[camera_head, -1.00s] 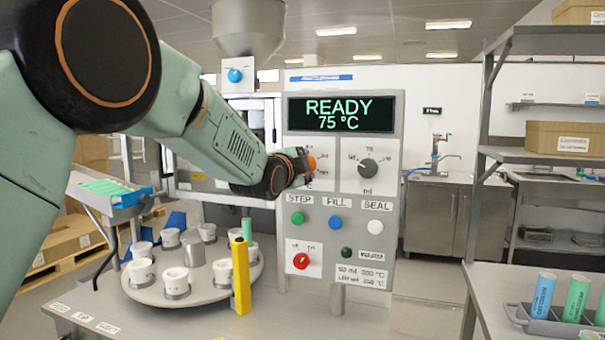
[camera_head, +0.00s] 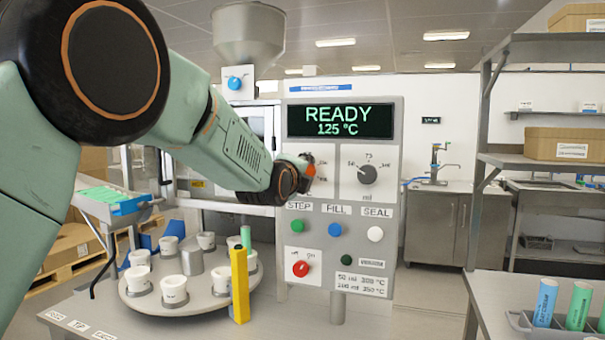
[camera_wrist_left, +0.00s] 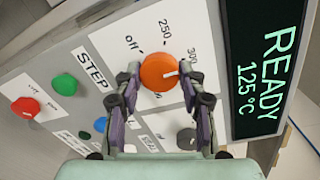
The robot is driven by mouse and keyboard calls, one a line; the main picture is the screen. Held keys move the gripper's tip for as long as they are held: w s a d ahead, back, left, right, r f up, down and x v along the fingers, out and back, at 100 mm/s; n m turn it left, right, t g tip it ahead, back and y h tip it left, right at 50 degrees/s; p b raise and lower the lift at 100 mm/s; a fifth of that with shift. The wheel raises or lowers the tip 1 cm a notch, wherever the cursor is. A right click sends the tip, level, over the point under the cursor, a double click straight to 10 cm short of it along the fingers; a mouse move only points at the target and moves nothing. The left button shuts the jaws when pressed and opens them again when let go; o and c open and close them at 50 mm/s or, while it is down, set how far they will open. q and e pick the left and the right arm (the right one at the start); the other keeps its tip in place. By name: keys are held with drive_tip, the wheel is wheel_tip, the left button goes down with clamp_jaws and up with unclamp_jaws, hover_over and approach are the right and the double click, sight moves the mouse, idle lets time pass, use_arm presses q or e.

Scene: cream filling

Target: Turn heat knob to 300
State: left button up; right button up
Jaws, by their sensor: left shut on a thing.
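The orange heat knob (camera_wrist_left: 159,72) is on the machine's front panel. In the left wrist view, its white dial plate shows the marks "off", "250" and "300". My left gripper (camera_wrist_left: 157,80) is shut on the knob, with one finger on each side of it. In the head view the gripper (camera_head: 302,177) reaches the panel from the left and covers most of the orange knob (camera_head: 311,171). The display (camera_head: 340,117) reads READY 125 °C. My right gripper is not in view.
The grey ml knob (camera_head: 367,174) is just right of the gripper. Green (camera_head: 299,227), blue (camera_head: 335,230) and white (camera_head: 375,234) buttons and a red knob (camera_head: 300,268) sit below. A round carousel (camera_head: 145,304) with white cups and a yellow post (camera_head: 240,286) stand under my arm.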

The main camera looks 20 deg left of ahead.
use_arm(q)
drive_tip(key=shift+d+f, duration=0.1)
drive_tip(key=shift+f, duration=0.45)
drive_tip(key=o, duration=0.9)
drive_tip(key=shift+o, duration=1.1)
drive_tip(key=shift+s+d+r, duration=0.15)
drive_tip(key=shift+r, duration=0.05)
drive_tip(key=shift+s+r, duration=0.2)
drive_tip(key=shift+r, duration=0.1)
drive_tip(key=shift+w+a, duration=0.15)
drive_tip(key=shift+a, duration=0.05)
drive_tip(key=shift+f, duration=0.1)
drive_tip(key=s, duration=0.8)
drive_tip(key=s+r, duration=0.1)
drive_tip(key=s, duration=0.3)
drive_tip(key=shift+s+d, duration=0.1)
drive_tip(key=shift+s, duration=0.05)
